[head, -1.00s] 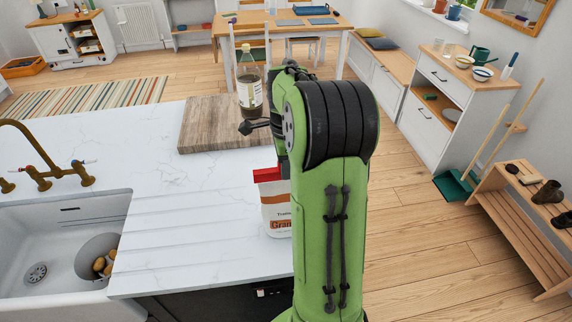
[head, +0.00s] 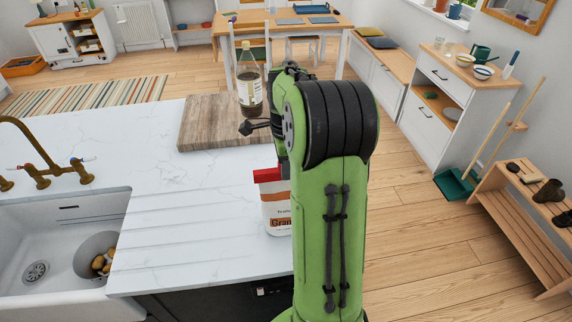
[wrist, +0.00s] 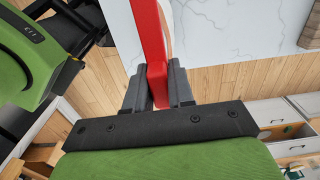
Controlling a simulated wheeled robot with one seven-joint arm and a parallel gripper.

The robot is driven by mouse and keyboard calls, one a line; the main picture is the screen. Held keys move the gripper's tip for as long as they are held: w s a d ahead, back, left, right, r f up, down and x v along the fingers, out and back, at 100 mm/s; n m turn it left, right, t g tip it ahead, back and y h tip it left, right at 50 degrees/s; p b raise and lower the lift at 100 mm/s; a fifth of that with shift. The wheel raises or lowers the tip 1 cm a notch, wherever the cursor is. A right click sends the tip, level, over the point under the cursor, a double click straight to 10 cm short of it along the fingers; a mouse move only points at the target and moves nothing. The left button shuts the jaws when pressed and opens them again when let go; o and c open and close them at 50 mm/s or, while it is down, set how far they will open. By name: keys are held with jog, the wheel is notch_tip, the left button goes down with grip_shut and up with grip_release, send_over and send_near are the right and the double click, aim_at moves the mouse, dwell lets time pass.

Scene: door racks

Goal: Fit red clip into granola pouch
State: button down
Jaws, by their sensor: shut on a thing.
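The granola pouch (head: 277,212) stands upright on the white counter, partly hidden behind my green arm in the head view. The red clip (head: 267,175) is at the top edge of the pouch. In the wrist view the red clip (wrist: 149,40) runs up from between my jaws, with a pale strip of the pouch (wrist: 167,22) beside it. My gripper (wrist: 157,88) is shut on the red clip. In the head view my arm hides the gripper and the right part of the pouch and clip, so I cannot tell how fully the clip sits over the pouch top.
A wooden board (head: 205,130) with a dark bottle (head: 249,92) on it lies behind the pouch. A sink (head: 60,235) with a brass tap (head: 50,170) is at the left. The counter (head: 190,210) between them is clear.

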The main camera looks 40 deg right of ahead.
jog(key=shift+f+b, duration=0.85)
jog(key=shift+f, duration=0.25)
jog(key=c, duration=0.9)
grip_release()
notch_tip(320, 180, up, 16)
jog(key=p, duration=0.3)
jog(key=shift+f, duration=0.1)
